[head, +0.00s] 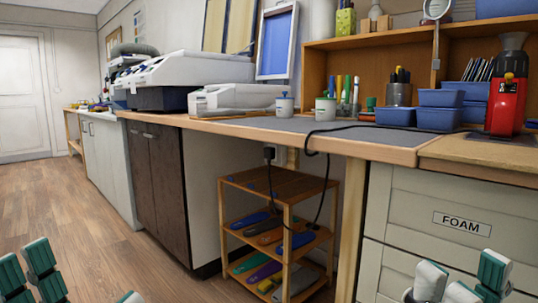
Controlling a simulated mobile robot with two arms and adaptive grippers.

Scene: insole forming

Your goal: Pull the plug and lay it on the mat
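The black plug (270,153) sits in a wall socket under the bench, left of a pale wall plate. A black cable (327,190) hangs in a loop from the bench edge down past a small wooden rack towards the plug. The grey mat (380,136) lies flat on the bench top, with the cable lying over it. My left gripper (88,285) is at the bottom left, its teal fingers spread and empty. My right gripper (462,280) is at the bottom right, its fingers apart with nothing seen between them. Both are well away from the plug; their lower parts are cut off.
The wooden rack (285,184) with coloured insoles stands under the bench, just below the socket. A bench leg (347,230) and FOAM drawers (440,205) are to its right. Two lidded pots (285,105), blue bins (440,116) and a red device (506,100) stand on top.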

